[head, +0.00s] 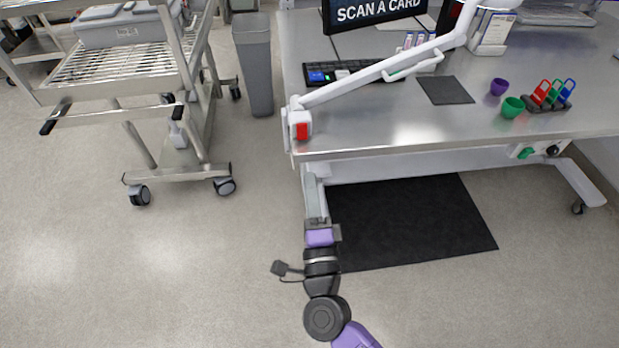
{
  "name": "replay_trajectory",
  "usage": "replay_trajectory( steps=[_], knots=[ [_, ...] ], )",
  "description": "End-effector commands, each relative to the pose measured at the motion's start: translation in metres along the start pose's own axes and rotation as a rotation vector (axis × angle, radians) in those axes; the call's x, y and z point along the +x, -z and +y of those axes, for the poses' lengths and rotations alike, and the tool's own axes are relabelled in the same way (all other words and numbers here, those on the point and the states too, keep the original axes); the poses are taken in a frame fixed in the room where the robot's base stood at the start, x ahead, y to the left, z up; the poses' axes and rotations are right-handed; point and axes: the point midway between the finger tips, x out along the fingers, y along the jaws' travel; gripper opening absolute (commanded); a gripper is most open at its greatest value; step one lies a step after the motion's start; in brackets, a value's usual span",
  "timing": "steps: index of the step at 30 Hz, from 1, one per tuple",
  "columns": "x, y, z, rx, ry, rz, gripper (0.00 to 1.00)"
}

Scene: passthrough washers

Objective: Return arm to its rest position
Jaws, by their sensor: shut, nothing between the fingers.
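My arm (326,318) reaches up from the bottom of the head view, with black and purple links. My gripper (319,225) is at its far end, over the floor by the near left leg of the steel table (400,140). The gripper is shut and nothing shows in it. The fingertips are small and hard to tell from the table leg behind them.
A steel cart (175,172) on castors stands at left, with a grey bin (253,65) behind. A white jointed lamp-like arm (370,72) crosses the table. Cups, a coloured rack (548,104) and a keyboard lie on it. A black mat (415,225) lies beneath. The near left floor is clear.

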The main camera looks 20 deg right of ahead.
Motion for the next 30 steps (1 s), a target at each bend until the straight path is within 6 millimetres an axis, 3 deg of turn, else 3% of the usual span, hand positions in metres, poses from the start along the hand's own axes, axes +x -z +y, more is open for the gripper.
replay_trajectory(
  steps=[17, 21, 24, 30],
  knots=[
    [0.000, -0.004, 0.000, -0.031, 0.000, -0.017, 0.00],
    [0.002, -0.018, -0.028, -0.154, 0.067, -0.078, 0.00],
    [-0.017, -0.017, -0.044, -0.303, 0.106, -0.131, 0.00],
    [-0.069, -0.001, -0.058, -0.601, 0.128, -0.220, 0.00]
  ],
)
